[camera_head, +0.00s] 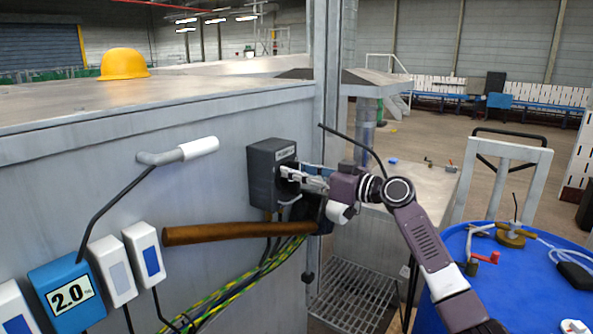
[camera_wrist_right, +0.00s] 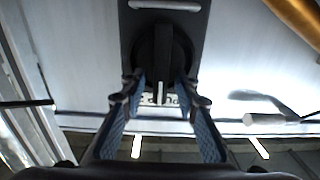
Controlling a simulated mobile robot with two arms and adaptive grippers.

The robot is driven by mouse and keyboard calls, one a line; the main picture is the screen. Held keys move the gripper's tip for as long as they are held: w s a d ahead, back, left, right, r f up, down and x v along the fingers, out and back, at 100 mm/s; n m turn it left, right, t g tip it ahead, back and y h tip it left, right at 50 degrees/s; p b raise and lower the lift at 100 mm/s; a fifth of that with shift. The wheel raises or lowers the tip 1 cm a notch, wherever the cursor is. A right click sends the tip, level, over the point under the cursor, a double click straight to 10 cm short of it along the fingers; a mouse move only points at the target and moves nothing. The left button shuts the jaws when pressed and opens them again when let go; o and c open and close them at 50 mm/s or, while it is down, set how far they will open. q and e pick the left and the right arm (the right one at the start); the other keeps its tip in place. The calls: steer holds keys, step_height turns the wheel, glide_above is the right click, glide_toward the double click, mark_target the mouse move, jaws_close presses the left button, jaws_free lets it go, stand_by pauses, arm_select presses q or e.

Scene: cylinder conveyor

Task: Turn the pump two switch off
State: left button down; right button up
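The switch is a dark grey box (camera_head: 270,175) with a pale label, fixed on the grey metal wall near its right corner. Its black round knob (camera_wrist_right: 152,55), with a raised grip bar, shows in the right wrist view. My right gripper (camera_head: 291,173) is at the front of the box. In the wrist view its two fingers (camera_wrist_right: 160,88) are spread on either side of the knob, with gaps visible between them and the grip bar. Whether a fingertip touches the knob's rim is unclear. The label is too small to read. My left gripper is out of view.
A wooden-handled hammer (camera_head: 225,233) is just below the box, close to my right gripper. A lever with a white grip (camera_head: 199,148) juts out at left. Cables (camera_head: 240,288) run below. A blue round table (camera_head: 545,275) stands at right.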

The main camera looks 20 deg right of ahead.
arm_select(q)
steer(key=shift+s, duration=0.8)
arm_select(e)
jaws_close()
